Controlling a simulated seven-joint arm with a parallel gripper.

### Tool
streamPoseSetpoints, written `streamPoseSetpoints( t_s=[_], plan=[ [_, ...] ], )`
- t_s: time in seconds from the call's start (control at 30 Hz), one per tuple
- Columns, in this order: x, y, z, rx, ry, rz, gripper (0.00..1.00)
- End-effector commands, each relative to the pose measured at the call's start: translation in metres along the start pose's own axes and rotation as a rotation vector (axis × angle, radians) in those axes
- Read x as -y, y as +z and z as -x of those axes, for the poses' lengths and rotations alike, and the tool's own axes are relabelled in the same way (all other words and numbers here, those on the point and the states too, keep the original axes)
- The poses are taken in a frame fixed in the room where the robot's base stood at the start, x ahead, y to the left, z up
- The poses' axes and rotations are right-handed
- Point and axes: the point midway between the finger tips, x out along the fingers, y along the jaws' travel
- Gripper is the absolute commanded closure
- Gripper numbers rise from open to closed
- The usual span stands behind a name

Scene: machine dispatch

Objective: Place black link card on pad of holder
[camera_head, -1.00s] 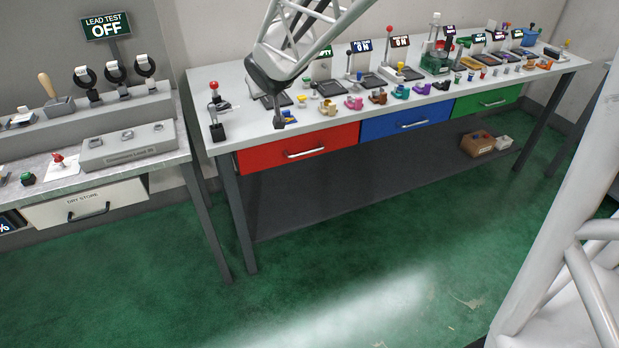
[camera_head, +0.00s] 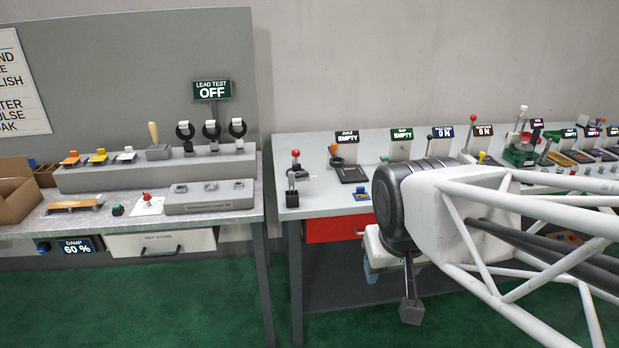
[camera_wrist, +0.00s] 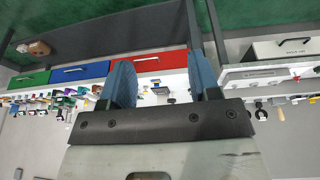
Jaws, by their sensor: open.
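My gripper (camera_wrist: 160,70) is open and empty in the wrist view, its two blue fingers spread apart. In the head view my arm fills the right side, and my gripper is mostly hidden behind its dark joint. It hangs in front of the bench with the red drawer, apart from the bench top. I cannot single out a black link card. A small blue item with a yellow mark (camera_head: 361,194) lies near that bench's front edge. Which device is the holder is unclear; small stands with black pads (camera_head: 352,174) line the bench, with "EMPTY" signs over some.
The left bench carries a grey step (camera_head: 165,172), a lower grey block (camera_head: 210,197) and a "LEAD TEST OFF" sign (camera_head: 212,90). A red-knobbed lever (camera_head: 294,170) stands at the right bench's left end. A cardboard box (camera_head: 15,198) is at far left. Green floor lies below.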

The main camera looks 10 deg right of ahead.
Motion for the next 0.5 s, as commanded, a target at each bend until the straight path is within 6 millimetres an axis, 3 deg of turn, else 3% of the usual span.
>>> streamPoseSetpoints(
  t_s=[0.1, 0.2, 0.5],
  plan=[
    [0.004, 0.023, 0.004, 0.036, -0.021, 0.002, 0.44],
    [0.006, 0.033, 0.005, 0.056, -0.033, 0.004, 0.44],
    [0.006, 0.037, 0.005, 0.064, -0.037, 0.005, 0.44]
  ],
)
